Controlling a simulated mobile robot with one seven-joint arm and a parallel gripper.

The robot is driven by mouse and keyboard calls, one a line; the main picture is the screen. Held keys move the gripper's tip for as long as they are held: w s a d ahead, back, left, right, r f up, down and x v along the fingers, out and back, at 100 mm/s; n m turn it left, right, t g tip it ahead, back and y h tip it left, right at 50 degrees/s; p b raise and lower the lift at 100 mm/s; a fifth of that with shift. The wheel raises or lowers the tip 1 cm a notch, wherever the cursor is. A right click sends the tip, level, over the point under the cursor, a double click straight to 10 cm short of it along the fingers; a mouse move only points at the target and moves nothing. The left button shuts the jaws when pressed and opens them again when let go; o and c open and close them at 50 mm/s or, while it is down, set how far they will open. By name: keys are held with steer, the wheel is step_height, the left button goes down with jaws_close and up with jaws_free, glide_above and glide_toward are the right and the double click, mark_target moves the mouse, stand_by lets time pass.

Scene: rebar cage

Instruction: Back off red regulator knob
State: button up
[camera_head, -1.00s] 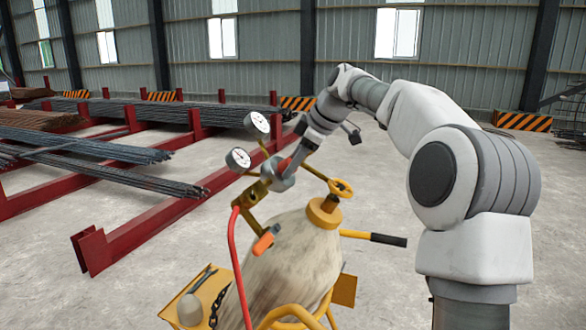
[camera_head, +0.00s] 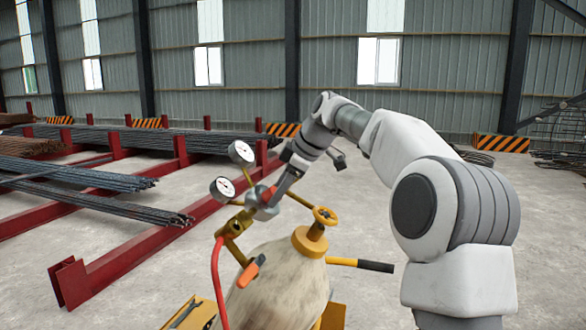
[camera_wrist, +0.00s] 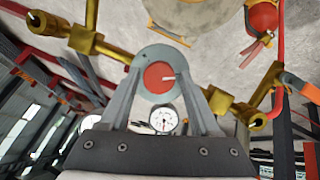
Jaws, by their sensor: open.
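The red regulator knob (camera_wrist: 159,77), with a short white mark, faces me in the middle of the wrist view, set in a round grey body. In the head view a little of its red (camera_head: 266,191) shows. My gripper (camera_wrist: 159,70) is open, one grey finger on each side of the knob and its body. Whether the fingers touch it I cannot tell. In the head view my gripper (camera_head: 274,193) is at the brass regulator, partly covering it. Two round gauges (camera_head: 241,153) (camera_head: 222,189) stand at its left.
The regulator sits beside a worn beige cylinder (camera_head: 278,285) with a yellow handwheel (camera_head: 325,215). A red hose (camera_head: 217,280) and an orange-handled valve (camera_head: 251,271) hang below. A black-ended yellow handle (camera_head: 375,265) juts right. Red racks (camera_head: 110,275) with steel bars stand left; open floor lies behind.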

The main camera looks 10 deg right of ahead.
steer(key=p+v, duration=0.2)
steer(key=v, duration=1.4)
steer(key=shift+s+d+r, duration=0.2)
steer(key=shift+r, duration=0.05)
